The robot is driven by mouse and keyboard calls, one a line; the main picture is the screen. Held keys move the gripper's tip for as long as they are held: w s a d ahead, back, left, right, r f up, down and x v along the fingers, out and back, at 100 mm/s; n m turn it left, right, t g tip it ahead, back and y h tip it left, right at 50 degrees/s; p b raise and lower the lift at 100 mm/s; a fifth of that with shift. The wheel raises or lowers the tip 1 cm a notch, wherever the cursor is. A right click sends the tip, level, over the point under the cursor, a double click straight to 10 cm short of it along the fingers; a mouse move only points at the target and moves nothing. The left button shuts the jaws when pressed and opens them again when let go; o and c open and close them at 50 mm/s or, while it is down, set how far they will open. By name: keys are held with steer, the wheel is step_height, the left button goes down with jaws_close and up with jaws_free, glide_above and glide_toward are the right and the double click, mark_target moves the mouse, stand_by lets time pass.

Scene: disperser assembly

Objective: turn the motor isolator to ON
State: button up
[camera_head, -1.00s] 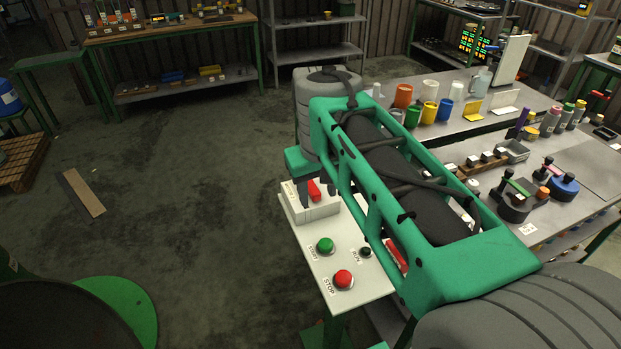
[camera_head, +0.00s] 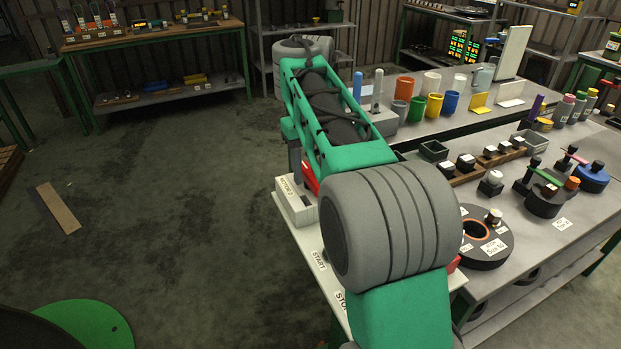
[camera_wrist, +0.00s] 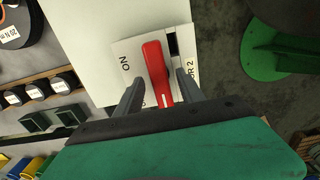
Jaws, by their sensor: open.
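The motor isolator is a white box (camera_head: 293,207) marked MOTOR 2 on the panel in the head view. Its red handle (camera_wrist: 154,66) shows large in the wrist view, long and slightly tilted, with a white mark at its near end. The ON label (camera_wrist: 125,64) is left of the handle, and a dark patch (camera_wrist: 172,44) is right of it. My gripper (camera_wrist: 160,78) is open, with one finger on each side of the handle and gaps visible. In the head view my arm hides most of the handle and the fingers.
The white panel (camera_wrist: 90,35) also carries START and STOP labels; my arm covers its buttons in the head view. A grey bench (camera_head: 560,240) with cups, blocks and round parts stands to the right. Open floor (camera_head: 170,220) lies to the left.

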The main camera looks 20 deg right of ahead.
jaws_close()
stand_by(0.5)
